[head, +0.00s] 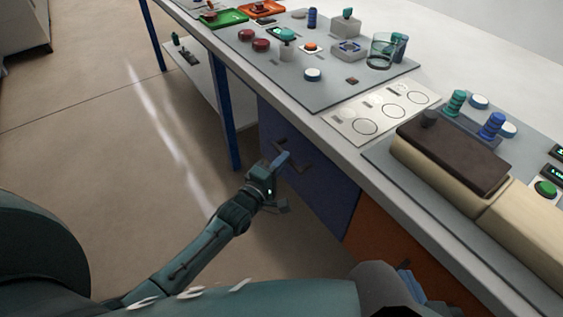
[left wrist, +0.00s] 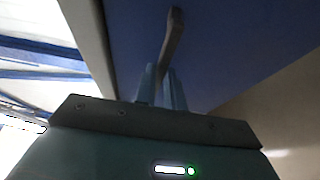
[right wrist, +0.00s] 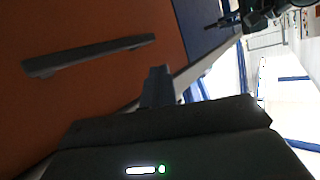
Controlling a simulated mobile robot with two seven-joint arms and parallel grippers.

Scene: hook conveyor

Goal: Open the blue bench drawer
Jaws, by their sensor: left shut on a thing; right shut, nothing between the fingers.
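The blue bench drawer (head: 325,193) is under the bench top, and its front looks about level with the orange front beside it. I cannot tell whether there is a small gap. Its dark bar handle (head: 298,158) sticks out near the top. My left gripper (head: 282,160) is at the handle. In the left wrist view its fingers (left wrist: 161,88) are shut on the near end of the handle (left wrist: 174,32), in front of the blue front (left wrist: 235,40). My right gripper (right wrist: 158,86) is shut and empty, below the orange front's handle.
An orange front (head: 385,240) with its own dark handle (right wrist: 88,55) adjoins the blue drawer. A blue bench leg (head: 222,120) stands to the left. The bench top above holds a brown-topped block (head: 450,155) and a glass (head: 381,52). The floor left of the bench is clear.

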